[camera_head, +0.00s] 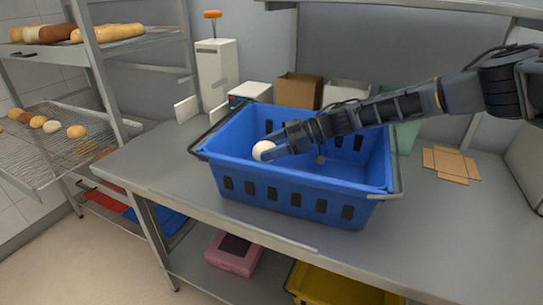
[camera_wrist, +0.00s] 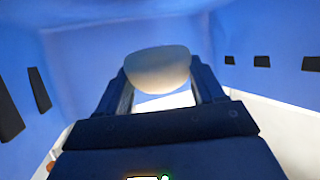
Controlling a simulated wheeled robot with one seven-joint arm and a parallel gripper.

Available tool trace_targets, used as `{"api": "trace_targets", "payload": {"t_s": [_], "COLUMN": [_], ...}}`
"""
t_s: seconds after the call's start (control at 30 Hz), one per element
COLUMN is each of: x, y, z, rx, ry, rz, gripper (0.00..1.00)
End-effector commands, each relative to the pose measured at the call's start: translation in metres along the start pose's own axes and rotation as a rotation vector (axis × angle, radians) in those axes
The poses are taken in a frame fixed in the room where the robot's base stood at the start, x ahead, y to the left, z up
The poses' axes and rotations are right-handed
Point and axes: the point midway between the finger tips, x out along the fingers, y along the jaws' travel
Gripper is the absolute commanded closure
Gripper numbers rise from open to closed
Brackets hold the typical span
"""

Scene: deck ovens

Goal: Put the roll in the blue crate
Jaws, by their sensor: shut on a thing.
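The blue crate (camera_head: 290,190) stands on the grey worktable and looks empty where its inside shows. My gripper (camera_head: 268,150) reaches over the crate from the right and is shut on the pale round roll (camera_head: 263,149). The roll is within the crate's opening, near its left side. In the wrist view the roll (camera_wrist: 158,70) sits between the two fingers of my gripper (camera_wrist: 160,85), with the blue crate walls (camera_wrist: 270,40) around it. Whether the roll touches the crate floor cannot be told.
A wire rack (camera_head: 60,140) with several rolls and loaves stands at the left. Cardboard and white boxes (camera_head: 298,90) stand behind the crate. A flat brown cardboard piece (camera_head: 450,164) lies on the table (camera_head: 440,215) at the right, with bare surface around it.

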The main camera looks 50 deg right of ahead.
Motion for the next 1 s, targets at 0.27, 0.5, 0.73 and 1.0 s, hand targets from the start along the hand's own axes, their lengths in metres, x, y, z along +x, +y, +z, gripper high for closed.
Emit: {"api": "trace_targets", "payload": {"t_s": [0.27, 0.5, 0.73, 1.0], "x": [0.008, 0.009, 0.012, 0.013], "y": [0.000, -0.001, -0.001, 0.000], "z": [0.019, 0.022, 0.028, 0.030], "rx": [0.000, 0.001, 0.001, 0.000], "ry": [0.000, 0.000, 0.000, 0.000], "rz": [0.000, -0.001, -0.001, 0.000], "gripper": [0.61, 0.62, 0.62, 0.27]}}
